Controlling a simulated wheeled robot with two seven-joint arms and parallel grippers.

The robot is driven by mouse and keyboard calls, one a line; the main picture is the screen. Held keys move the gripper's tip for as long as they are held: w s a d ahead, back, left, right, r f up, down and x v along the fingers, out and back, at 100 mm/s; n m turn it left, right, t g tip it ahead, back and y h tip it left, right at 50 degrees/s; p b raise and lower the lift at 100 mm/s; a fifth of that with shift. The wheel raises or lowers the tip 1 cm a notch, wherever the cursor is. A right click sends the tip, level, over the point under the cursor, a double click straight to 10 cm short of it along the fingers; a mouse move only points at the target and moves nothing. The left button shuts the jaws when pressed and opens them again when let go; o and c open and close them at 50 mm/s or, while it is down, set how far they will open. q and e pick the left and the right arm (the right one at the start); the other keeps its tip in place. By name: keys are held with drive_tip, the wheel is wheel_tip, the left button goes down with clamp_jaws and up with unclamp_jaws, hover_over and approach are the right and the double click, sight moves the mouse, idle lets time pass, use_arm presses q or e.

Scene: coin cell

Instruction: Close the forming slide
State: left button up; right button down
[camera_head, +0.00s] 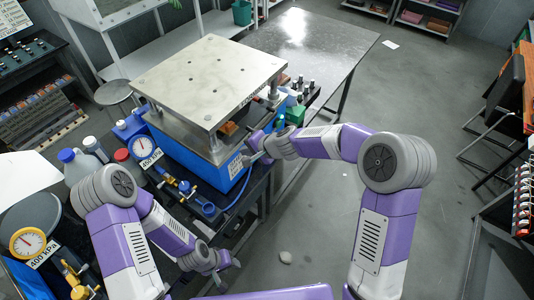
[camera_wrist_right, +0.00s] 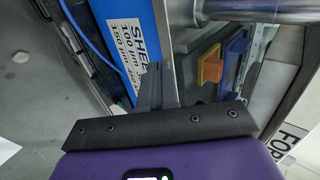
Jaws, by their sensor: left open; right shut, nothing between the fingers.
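The press (camera_head: 205,80) has a steel top plate on posts over a blue base (camera_head: 205,168). An orange block (camera_head: 228,127) sits in the gap under the plate. In the right wrist view, the orange block (camera_wrist_right: 211,69) and a blue block (camera_wrist_right: 236,48) stand on a dark grey slide-like part (camera_wrist_right: 205,88); I cannot tell how far this part is out. My right gripper (camera_head: 250,157) is shut and empty at the press's near right side. Its fingers (camera_wrist_right: 156,82) show beside the labelled blue face. My left gripper (camera_head: 226,266) is open and empty, low beside the bench's front edge.
Gauges (camera_head: 143,147), brass valves (camera_head: 186,187) and bottles (camera_head: 75,163) stand left of the press. A blue hose (camera_head: 240,190) runs along the bench near my right gripper. Small bottles (camera_head: 300,88) stand right of the press. The floor (camera_head: 320,220) to the right is largely clear.

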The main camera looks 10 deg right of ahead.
use_arm(q)
drive_tip(key=shift+s+d, duration=0.25)
drive_tip(key=shift+s, duration=0.05)
use_arm(e)
drive_tip(key=f+v, duration=0.1)
drive_tip(key=v, duration=1)
drive_tip(key=shift+s+d+r, duration=0.2)
drive_tip(key=shift+s+d, duration=0.3)
use_arm(q)
drive_tip(key=shift+f, duration=0.1)
use_arm(e)
drive_tip(key=shift+f, duration=0.1)
drive_tip(key=s+d+f+n+g+h+b, duration=0.1)
drive_tip(key=s+d+f+g+h+b, duration=0.2)
drive_tip(key=f, duration=1.1)
drive_tip(key=s+d+f+n+b, duration=0.1)
drive_tip(key=s+f+b, duration=0.4)
drive_tip(key=f, duration=0.9)
use_arm(q)
wheel_tip(320, 180, down, 13)
drive_tip(key=b, duration=0.4)
use_arm(e)
drive_tip(key=s+f+n+g, duration=0.2)
drive_tip(key=s+f+n, duration=0.1)
drive_tip(key=s+f, duration=1.2)
drive_tip(key=shift+s+a+f+g, duration=0.3)
drive_tip(key=shift+a+f, duration=0.1)
drive_tip(key=shift+f, duration=0.45)
